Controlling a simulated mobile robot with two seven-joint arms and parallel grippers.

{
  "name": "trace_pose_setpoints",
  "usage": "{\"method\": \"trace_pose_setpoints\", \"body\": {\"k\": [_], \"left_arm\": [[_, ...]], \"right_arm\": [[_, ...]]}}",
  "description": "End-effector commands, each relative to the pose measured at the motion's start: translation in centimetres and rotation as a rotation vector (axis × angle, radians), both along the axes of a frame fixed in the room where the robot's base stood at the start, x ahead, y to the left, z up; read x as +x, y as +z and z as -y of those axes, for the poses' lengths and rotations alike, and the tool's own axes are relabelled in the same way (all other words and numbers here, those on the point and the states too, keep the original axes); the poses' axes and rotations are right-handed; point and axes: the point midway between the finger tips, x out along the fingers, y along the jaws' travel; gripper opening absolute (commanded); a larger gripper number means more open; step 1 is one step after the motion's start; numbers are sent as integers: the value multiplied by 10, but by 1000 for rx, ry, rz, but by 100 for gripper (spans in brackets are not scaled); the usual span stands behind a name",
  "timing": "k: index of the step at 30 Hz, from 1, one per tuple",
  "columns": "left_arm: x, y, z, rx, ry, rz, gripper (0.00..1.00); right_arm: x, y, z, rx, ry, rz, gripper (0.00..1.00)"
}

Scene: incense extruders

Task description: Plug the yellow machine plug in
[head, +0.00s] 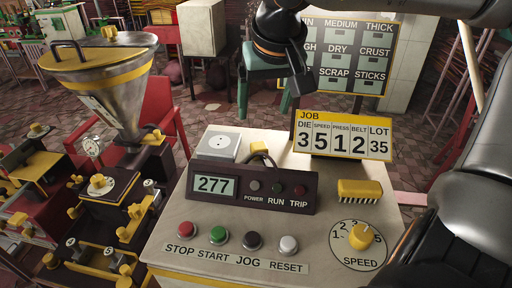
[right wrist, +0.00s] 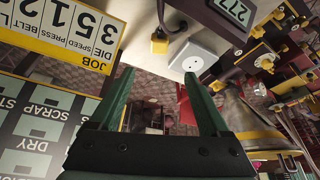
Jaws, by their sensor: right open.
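My right gripper (head: 264,103) is open and empty, fingers down, above and beyond the plug and socket. Its fingers (right wrist: 158,76) are apart from both. My left gripper is out of view.
The display box (head: 252,189) reads 277. Buttons and a yellow speed knob (head: 360,236) are in front. A yellow brush (head: 360,190) lies at right. The JOB sign (head: 344,134) and a larger board (head: 345,55) stand behind. A hopper machine (head: 105,85) is left.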

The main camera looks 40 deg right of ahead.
Motion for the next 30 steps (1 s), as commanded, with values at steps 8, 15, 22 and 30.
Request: {"method": "trace_pose_setpoints", "body": {"k": [8,15,22,30], "left_arm": [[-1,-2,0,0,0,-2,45],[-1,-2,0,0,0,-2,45],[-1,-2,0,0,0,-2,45],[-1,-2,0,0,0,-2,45]], "right_arm": [[6,-20,4,1,1,-5,80],[20,-59,11,0,0,-5,80],[24,-68,13,1,-1,-1,80],[24,-72,14,2,-1,-2,80]]}}
